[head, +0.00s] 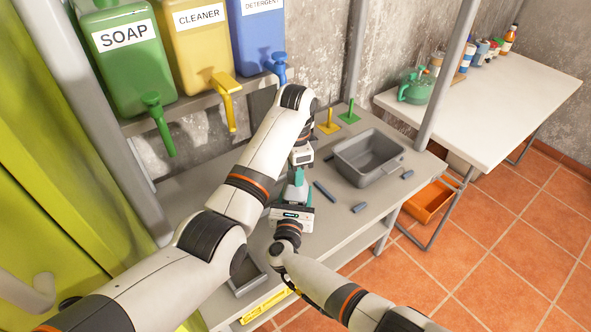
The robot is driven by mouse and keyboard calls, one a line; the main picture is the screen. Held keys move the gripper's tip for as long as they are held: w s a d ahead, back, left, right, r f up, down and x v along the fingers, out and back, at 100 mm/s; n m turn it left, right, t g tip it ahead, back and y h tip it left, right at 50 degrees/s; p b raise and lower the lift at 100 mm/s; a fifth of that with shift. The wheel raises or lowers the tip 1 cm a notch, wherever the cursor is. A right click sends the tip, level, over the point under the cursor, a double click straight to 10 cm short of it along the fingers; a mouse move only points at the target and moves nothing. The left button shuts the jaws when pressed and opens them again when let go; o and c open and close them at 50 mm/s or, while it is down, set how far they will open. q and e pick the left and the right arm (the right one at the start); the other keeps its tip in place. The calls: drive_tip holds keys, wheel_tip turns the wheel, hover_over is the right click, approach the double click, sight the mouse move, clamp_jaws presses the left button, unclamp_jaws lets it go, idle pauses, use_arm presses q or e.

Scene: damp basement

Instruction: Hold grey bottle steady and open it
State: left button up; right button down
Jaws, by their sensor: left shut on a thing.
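A small grey piece that appears to be the grey bottle (299,177) is between my two grippers, above the grey workbench (340,215). Teal parts show just below it; I cannot tell whether they belong to the bottle or to a gripper. My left gripper (300,167) comes down from above and is shut on the bottle's upper end. My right gripper (295,203) points up at it from the near side. Its fingers are too small and covered to show whether they grip. The cap cannot be made out separately.
A grey bin (370,157) stands right of the grippers, with small dark bars (325,191) nearby. Yellow (328,126) and green (349,116) pegs stand behind. Soap (125,60), cleaner and detergent dispensers hang at the back left. A white table (490,105) is at the right.

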use_arm(q)
drive_tip(key=n, duration=0.6)
drive_tip(key=o, duration=1.1)
